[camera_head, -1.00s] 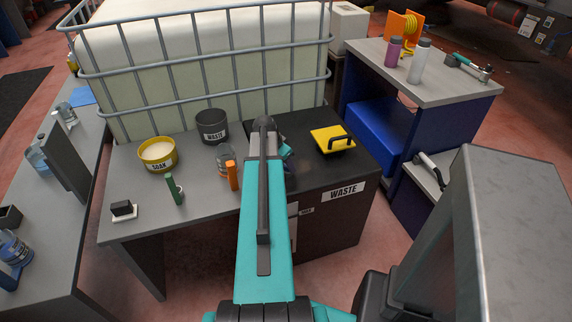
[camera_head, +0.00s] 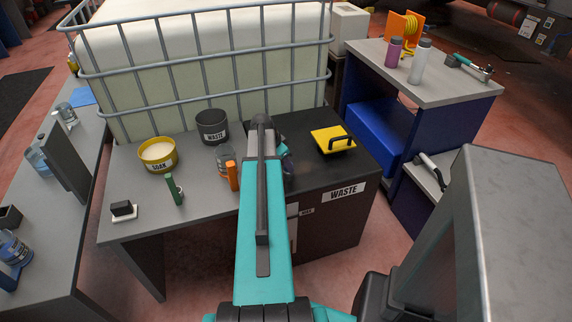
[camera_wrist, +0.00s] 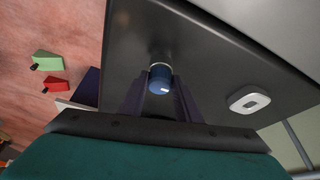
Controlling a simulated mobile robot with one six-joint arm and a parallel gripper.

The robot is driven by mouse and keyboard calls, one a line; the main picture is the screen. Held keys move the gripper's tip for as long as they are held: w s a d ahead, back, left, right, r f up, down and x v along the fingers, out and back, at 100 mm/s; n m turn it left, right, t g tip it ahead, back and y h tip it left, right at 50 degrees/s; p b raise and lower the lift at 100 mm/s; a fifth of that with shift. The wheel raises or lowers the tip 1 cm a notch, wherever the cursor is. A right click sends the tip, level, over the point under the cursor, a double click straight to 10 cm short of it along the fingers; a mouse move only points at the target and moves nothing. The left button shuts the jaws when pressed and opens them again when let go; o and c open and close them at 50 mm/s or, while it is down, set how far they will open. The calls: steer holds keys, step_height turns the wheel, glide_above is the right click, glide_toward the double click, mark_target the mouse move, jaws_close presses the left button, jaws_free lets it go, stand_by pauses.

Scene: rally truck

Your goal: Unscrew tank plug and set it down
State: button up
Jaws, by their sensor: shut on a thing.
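A blue round plug (camera_wrist: 160,80) with a small white mark shows in the wrist view, between the two dark fingers of my gripper (camera_wrist: 160,98). My gripper is shut on it. A pale ring sits at the plug's far end, against a broad dark grey surface (camera_wrist: 215,60). I cannot tell whether the plug is still threaded in.
A grey bench (camera_head: 140,220) carries a yellow SOAK tub (camera_head: 157,154), a dark WASTE tub (camera_head: 212,127), and orange (camera_head: 232,176) and green (camera_head: 174,190) items. A yellow handled block (camera_head: 328,140) lies right of my arm. A caged white tank (camera_head: 200,95) stands behind.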

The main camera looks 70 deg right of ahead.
steer(key=shift+s+a+n+t, duration=0.1)
steer(key=shift+n+t, duration=0.2)
steer(key=shift+n, duration=0.6)
steer(key=shift+s+n+t+h, duration=0.1)
steer(key=shift+n+t+h, duration=0.2)
steer(key=shift+n, duration=0.8)
steer(key=shift+n+t, duration=0.3)
steer(key=shift+n, duration=0.3)
steer(key=shift+s+n, duration=0.1)
steer(key=shift+n, duration=0.2)
steer(key=shift+n+t, duration=0.3)
steer(key=shift+n, duration=0.3)
steer(key=shift+p, duration=0.3)
